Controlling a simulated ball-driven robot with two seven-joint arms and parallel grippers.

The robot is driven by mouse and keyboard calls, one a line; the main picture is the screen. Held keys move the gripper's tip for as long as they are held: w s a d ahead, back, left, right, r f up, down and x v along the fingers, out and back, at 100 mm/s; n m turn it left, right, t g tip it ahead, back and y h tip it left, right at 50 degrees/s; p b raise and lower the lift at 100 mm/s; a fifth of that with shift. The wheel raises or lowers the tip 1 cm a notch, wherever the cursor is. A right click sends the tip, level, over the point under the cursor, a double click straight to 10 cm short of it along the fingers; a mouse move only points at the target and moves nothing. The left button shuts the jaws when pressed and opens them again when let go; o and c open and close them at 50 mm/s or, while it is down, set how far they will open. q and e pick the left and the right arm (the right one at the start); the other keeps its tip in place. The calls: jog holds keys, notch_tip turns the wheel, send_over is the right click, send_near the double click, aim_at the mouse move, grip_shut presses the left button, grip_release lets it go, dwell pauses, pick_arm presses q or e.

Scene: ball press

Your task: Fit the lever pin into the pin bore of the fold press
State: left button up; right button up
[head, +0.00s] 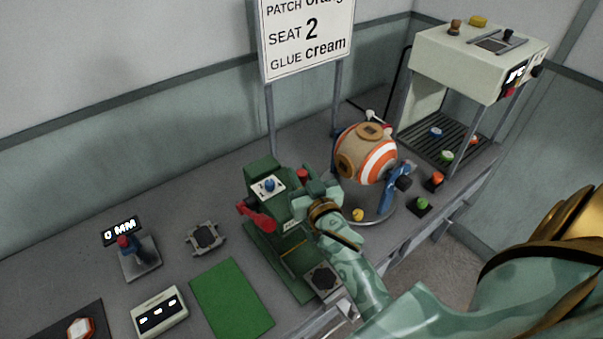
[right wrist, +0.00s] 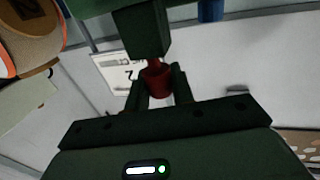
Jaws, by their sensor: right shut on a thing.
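The fold press (head: 262,247) is a green machine in the middle of the bench, with a red lever (head: 257,216) on its left side and a blue knob on a white plate on top. My right gripper (head: 306,184) is at the press's right side, shut on a red piece (head: 302,175), which looks like the lever pin. In the right wrist view the red piece (right wrist: 158,80) sits between the two fingers. Its narrower end meets a dark green block (right wrist: 141,32) of the press. The pin bore is hidden, so I cannot tell how deep the pin is. My left gripper is out of view.
An orange-and-white striped ball (head: 367,155) stands in a holder close right of my gripper. A green mat (head: 232,299), a white box (head: 159,313) and a gauge stand (head: 140,259) lie to the left. A cream press (head: 480,60) stands at the back right.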

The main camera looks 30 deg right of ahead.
jog(key=shift+w+a+f+b, duration=0.1)
jog(key=shift+a+f+b, duration=0.05)
jog(key=shift+f+b, duration=0.45)
jog(key=o, duration=1.1)
jog(key=shift+f, duration=0.1)
jog(key=shift+c, duration=0.2)
